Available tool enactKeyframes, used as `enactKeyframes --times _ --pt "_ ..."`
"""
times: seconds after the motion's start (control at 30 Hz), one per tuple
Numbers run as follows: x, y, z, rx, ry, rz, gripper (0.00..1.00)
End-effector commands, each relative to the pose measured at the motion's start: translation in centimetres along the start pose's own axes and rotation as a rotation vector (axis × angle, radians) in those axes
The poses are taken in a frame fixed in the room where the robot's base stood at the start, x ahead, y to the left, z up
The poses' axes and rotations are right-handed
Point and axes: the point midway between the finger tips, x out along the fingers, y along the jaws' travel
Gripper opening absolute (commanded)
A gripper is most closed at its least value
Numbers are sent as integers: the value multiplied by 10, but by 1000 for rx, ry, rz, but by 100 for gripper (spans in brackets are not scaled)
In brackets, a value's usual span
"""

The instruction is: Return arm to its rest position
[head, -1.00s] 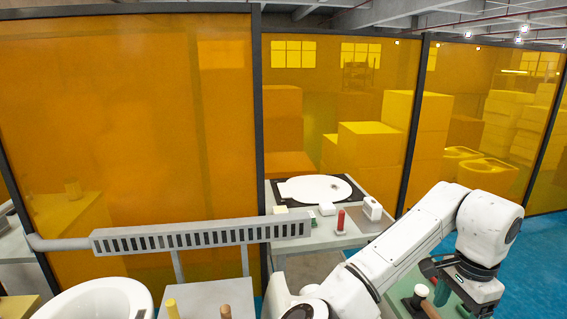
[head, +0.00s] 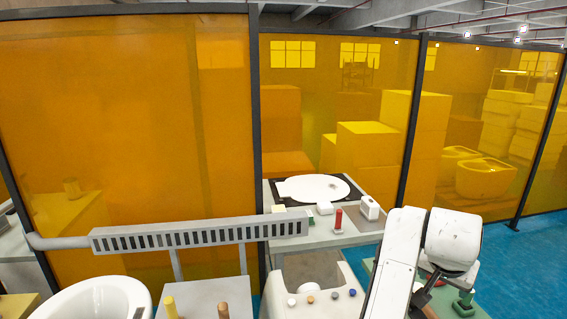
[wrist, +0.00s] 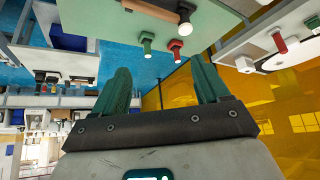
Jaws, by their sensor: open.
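My arm is folded at the lower right of the head view, with its white links bent sharply. Only a dark part of my gripper shows there, below the end link; its fingertips cannot be made out. In the wrist view my gripper (wrist: 162,75) has its two green fingers spread wide apart with nothing between them. The wrist view looks tilted, with the floor and benches in the upper part and the amber screen at right.
A green bench (head: 450,303) with a red and a green fixture is close beside my arm. A bench with a white toilet lid (head: 312,188) and a red-handled tool (head: 338,220) stands behind. A slotted grey duct (head: 200,235), white bowl (head: 100,300) and amber screens (head: 130,140) are at left. Blue floor (head: 525,265) is open at right.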

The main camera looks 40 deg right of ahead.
Motion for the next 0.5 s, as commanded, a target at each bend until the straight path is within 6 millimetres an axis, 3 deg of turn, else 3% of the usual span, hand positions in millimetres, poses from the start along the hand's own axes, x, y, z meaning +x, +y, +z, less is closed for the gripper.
enactKeyframes --times 0.17,0.27,0.4,0.5 --pt "3 -45 32 -352 117 -119 75" --pt "4 -70 68 -548 141 -204 75" --pt "6 -96 140 -815 127 -342 75" --pt "5 -103 198 -978 87 -444 75"
